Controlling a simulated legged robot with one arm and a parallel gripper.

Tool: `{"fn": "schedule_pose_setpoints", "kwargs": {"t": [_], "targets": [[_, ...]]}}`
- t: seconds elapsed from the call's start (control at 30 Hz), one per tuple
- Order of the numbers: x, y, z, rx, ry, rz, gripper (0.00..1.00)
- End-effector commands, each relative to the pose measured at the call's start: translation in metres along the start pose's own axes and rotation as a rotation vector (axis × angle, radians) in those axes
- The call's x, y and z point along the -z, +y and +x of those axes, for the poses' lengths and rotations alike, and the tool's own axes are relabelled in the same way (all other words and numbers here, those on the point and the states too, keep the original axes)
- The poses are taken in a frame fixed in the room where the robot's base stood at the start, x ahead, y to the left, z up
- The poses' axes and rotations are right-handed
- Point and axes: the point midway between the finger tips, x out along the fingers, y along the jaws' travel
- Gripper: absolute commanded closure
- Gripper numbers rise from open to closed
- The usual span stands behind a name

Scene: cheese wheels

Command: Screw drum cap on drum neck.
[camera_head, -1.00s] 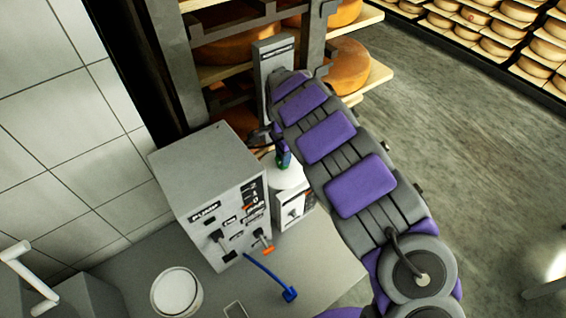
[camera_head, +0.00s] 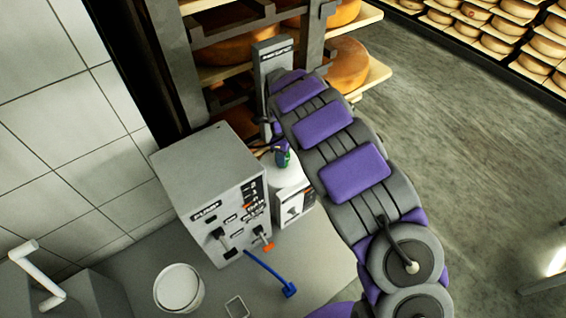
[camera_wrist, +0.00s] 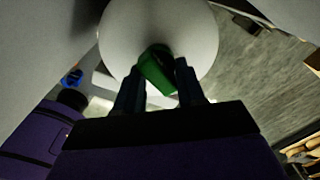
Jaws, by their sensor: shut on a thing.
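The drum cap is green. In the wrist view the cap (camera_wrist: 158,72) is between the two dark fingers of my gripper (camera_wrist: 158,82), which is shut on it. The white drum (camera_wrist: 160,25) is directly beyond the cap. In the head view, the green cap (camera_head: 283,159) shows at the top of the white drum (camera_head: 289,178), beside the grey machine, and my gripper (camera_head: 281,150) is mostly hidden behind my arm. The drum neck is hidden, so I cannot tell whether the cap touches or sits on it.
A white tub (camera_head: 178,288) is in front. Shelves with cheese wheels (camera_head: 346,66) are behind. The floor (camera_head: 450,130) on the right is clear.

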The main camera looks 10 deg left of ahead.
Motion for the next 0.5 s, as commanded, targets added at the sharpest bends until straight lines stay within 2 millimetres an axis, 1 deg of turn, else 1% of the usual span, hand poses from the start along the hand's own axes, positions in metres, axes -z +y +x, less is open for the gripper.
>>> {"fn": "schedule_pose_setpoints", "kwargs": {"t": [0.03, 0.1, 0.13, 0.43, 0.5], "targets": [[-0.0002, 0.0019, 0.0034, -0.007, -0.001, 0.010, 1.00], [-0.0003, 0.0019, 0.0034, -0.007, -0.001, 0.010, 1.00], [-0.0003, 0.0019, 0.0035, -0.008, -0.001, 0.010, 0.60], [-0.0010, 0.0015, 0.0016, -0.003, -0.002, 0.006, 0.32], [-0.0006, 0.0018, 0.0010, -0.002, -0.002, 0.005, 0.31]]}}
